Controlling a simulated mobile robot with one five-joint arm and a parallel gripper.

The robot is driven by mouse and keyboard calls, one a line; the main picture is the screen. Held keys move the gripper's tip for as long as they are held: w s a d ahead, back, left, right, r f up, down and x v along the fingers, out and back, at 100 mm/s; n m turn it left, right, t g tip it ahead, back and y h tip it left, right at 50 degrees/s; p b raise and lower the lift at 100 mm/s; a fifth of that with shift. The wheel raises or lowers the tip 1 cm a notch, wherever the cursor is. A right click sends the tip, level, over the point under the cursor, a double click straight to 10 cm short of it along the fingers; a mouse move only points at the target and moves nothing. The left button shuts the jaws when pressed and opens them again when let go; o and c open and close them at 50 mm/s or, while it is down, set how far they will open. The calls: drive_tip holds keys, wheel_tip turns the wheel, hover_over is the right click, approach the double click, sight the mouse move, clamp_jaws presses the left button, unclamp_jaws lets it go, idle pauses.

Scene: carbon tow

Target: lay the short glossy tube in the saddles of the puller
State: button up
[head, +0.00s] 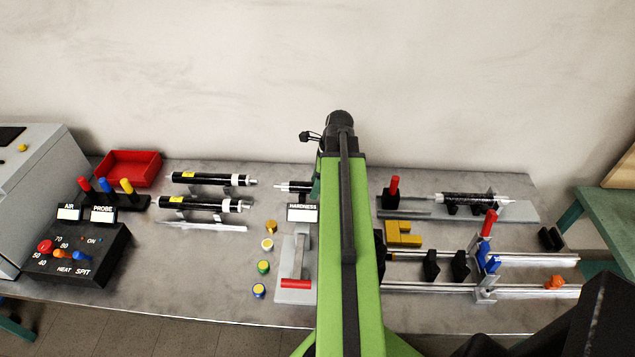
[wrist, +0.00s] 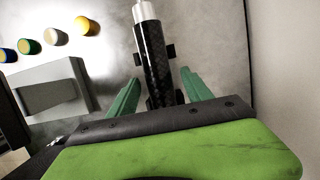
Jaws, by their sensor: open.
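A short dark glossy tube with a woven pattern and a white end (wrist: 156,62) lies between my gripper's green fingers in the wrist view. Dark blocks show on both sides of it. My gripper (wrist: 160,80) is open around the tube, with a gap at each finger. In the head view the tube's white-tipped end (head: 291,187) sticks out left of my arm, and the rest is hidden. The likely puller, a pair of rails (head: 535,262) at the right, has two black saddle-like blocks (head: 431,265) and a blue clamp with a red handle (head: 489,250). No tube lies in these blocks.
Two black tubes (head: 205,203) lie on stands at the left. Another tube (head: 470,199) rests on a fixture at the back right. The hardness sign (head: 302,213), a red-handled press (head: 296,270) and several coloured pots (head: 264,267) stand left of my arm.

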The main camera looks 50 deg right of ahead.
drive_tip(key=p+v, duration=1.6)
drive_tip(key=v, duration=0.1)
drive_tip(key=shift+w+r+p, duration=0.15)
drive_tip(key=shift+r+p, duration=0.1)
drive_tip(key=shift+p, duration=0.05)
